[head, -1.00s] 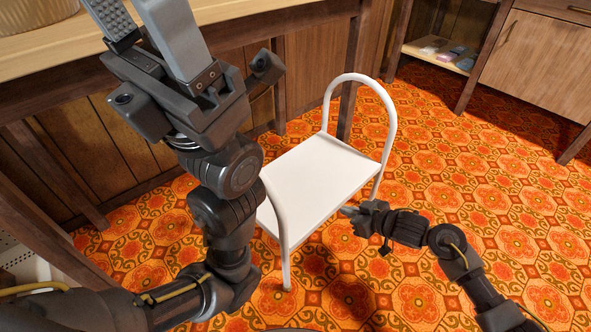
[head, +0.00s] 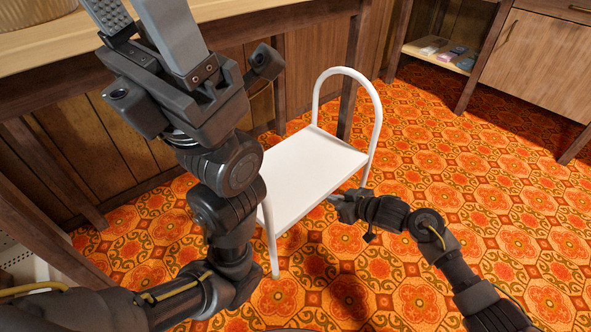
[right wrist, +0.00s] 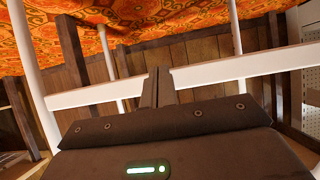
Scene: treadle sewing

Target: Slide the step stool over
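My left arm hides the stool's near left part.
A wooden table (head: 240,12) stands behind the stool, its leg (head: 351,75) just beyond the far frame. A cabinet (head: 540,58) and a low shelf with small items (head: 447,52) are at the upper right. The floor (head: 500,210) to the right is clear.

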